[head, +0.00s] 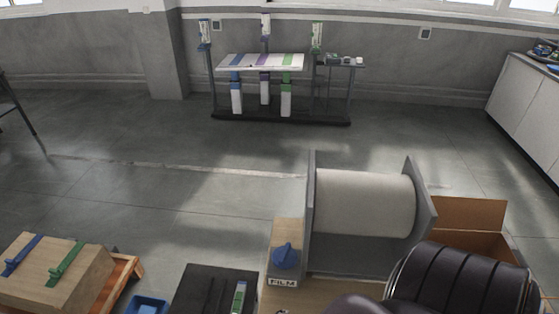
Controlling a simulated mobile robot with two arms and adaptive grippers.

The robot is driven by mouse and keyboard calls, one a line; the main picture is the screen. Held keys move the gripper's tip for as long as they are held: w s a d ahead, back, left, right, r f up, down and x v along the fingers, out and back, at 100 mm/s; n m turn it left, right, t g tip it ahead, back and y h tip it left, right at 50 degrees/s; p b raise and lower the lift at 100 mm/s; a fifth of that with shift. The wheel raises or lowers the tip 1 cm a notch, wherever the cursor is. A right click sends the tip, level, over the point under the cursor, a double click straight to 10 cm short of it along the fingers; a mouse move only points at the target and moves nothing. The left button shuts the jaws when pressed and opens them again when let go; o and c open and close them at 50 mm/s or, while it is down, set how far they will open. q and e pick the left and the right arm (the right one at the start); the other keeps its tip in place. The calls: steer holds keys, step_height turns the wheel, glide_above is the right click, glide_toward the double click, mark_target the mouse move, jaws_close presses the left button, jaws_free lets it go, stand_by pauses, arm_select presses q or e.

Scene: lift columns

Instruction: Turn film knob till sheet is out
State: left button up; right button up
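A blue film knob (286,257) sits on the face of a wooden block, above a white label (283,282) that reads FILM. To its right, a wide white film roll (365,203) lies between two grey upright end plates; the left plate (311,210) is the nearer to the knob. No separate sheet can be made out coming off the roll. The lower front of the roll stand is partly hidden by dark rounded shapes at the bottom right. Neither of my grippers is in view, and nothing is seen touching the knob.
An open cardboard box (470,214) stands behind the roll's right side. At the lower left are a wooden box with straps (55,270), a blue tray (148,305) and a black case (215,290). A lift-column table (260,62) stands far back; the floor between is clear.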

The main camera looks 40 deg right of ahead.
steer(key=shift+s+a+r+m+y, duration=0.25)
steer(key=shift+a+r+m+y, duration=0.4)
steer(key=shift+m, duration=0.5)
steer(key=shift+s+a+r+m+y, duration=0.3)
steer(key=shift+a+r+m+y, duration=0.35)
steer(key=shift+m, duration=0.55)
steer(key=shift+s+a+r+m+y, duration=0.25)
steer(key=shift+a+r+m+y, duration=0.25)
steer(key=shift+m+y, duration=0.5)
